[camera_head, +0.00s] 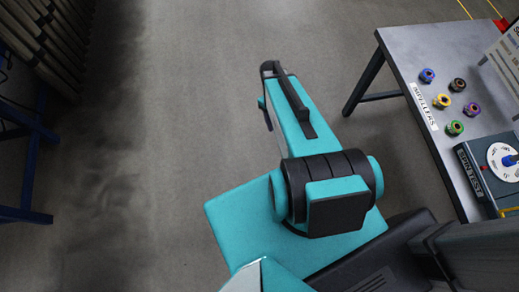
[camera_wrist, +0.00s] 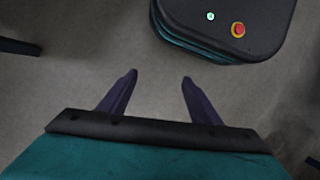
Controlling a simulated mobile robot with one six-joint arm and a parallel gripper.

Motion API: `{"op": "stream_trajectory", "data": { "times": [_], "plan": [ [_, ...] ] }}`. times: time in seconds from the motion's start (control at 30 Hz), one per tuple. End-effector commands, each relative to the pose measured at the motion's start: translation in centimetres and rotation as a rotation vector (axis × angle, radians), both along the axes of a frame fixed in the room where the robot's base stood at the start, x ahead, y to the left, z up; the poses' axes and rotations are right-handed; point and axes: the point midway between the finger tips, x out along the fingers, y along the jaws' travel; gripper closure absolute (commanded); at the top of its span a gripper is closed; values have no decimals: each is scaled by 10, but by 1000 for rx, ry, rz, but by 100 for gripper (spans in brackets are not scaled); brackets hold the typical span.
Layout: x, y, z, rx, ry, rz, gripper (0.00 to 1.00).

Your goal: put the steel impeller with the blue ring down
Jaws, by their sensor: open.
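The steel impeller with the blue ring (camera_head: 427,75) stands on the grey table at the right of the head view, at the far left of a small group of impellers. My gripper (camera_wrist: 159,76) shows in the wrist view with its two dark fingers apart and nothing between them. Bare floor lies beyond the fingertips. My arm is over the floor, left of the table and apart from the impeller. The gripper's fingers cannot be made out in the head view.
Impellers with black (camera_head: 458,85), yellow (camera_head: 442,101), purple (camera_head: 472,109) and green (camera_head: 455,128) rings stand close by. An "IMPELLERS" label (camera_head: 424,106) runs along the table's left edge. A spin-test box (camera_head: 470,170) sits nearer. Blue-framed racking (camera_head: 40,130) is at the left. Floor between is clear.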

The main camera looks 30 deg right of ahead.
Motion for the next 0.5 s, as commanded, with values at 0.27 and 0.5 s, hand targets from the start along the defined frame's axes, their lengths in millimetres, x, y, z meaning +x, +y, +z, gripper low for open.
{"op": "stream_trajectory", "data": {
  "times": [0.27,0.5],
  "plan": [
    [-62,89,-38,-23,62,-86,42],
    [-114,136,-58,-58,109,-159,42]
  ]
}}
